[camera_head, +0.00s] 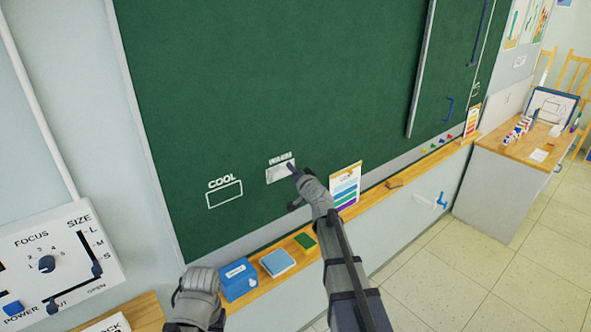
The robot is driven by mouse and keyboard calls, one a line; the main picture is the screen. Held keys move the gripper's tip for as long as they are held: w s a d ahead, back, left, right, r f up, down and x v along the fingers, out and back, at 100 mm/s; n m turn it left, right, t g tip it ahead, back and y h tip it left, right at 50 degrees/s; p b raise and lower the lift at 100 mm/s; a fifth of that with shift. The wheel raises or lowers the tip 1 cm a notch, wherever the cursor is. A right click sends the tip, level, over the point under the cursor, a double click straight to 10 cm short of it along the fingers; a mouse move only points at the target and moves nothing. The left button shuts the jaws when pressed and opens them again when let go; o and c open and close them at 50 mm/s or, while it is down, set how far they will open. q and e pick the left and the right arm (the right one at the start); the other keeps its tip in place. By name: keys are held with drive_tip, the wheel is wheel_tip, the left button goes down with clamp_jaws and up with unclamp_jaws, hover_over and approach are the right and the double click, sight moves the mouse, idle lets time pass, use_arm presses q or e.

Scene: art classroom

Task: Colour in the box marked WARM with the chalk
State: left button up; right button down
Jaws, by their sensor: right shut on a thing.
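The box marked WARM (277,175) is on the green chalkboard (260,80), right of the empty outlined box marked COOL (225,195). Its inside looks pale grey-white, over most of what I can see. Its label is small and blurred. My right gripper (294,171) is shut at the right side of the WARM box and covers its right edge. The chalk is hidden by the gripper or too small to make out. My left gripper (196,283) is low at the left, in front of the ledge; its fingers do not show clearly.
A wooden ledge (375,198) runs below the board, holding a blue box (238,280), a blue-topped block (277,262), a green item (305,241) and a striped colour card (345,186). A control panel (60,262) is at left. A cabinet (500,190) stands at right.

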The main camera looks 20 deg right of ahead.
drive_tip(key=shift+s+a, duration=0.15)
drive_tip(key=shift+a, duration=0.5)
drive_tip(key=shift+s+a, duration=0.3)
drive_tip(key=shift+a, duration=0.4)
drive_tip(key=shift+a, duration=0.1)
drive_tip(key=shift+s+a, duration=0.35)
drive_tip(key=shift+a, duration=0.3)
drive_tip(key=shift+s+a, duration=0.2)
drive_tip(key=shift+a, duration=0.55)
